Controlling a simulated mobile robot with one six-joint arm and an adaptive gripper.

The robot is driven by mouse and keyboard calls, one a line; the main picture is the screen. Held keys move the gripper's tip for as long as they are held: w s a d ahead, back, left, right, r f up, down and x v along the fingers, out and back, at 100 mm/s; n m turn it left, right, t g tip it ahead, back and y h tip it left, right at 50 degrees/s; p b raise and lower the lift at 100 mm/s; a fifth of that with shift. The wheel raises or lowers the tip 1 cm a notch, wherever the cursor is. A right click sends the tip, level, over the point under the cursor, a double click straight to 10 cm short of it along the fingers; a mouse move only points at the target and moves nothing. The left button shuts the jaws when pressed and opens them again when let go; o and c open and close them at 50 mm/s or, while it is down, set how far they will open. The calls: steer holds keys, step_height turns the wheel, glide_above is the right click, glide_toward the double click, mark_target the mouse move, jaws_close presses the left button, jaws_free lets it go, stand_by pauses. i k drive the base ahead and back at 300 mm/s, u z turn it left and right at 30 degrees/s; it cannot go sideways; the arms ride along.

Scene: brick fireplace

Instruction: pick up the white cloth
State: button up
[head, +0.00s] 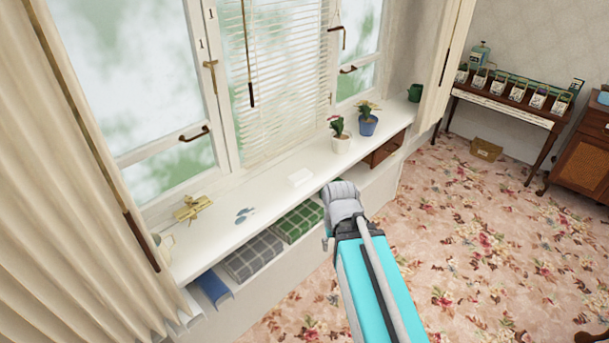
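A small flat white piece (300,177), which looks like a folded white cloth, lies on the white window sill. It is left of the potted plants and close to the sill's front edge. Its folds are too small to make out. My arm reaches up from the lower right, and its grey joint stands just right of and below the white piece in the picture. My gripper does not show, so I cannot tell its state or its distance from the cloth.
On the sill (215,243) are a gold bow-like object (192,208), grey-blue pieces (244,215), a white-potted plant (341,143), a blue-potted plant (368,125) and a green mug (415,92). Folded checked cloths (255,258) sit below. The flowered carpet (465,230) is open at right.

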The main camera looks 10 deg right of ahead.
mark_target(301, 176)
steer(key=i, duration=0.9)
steer(key=u, duration=0.05)
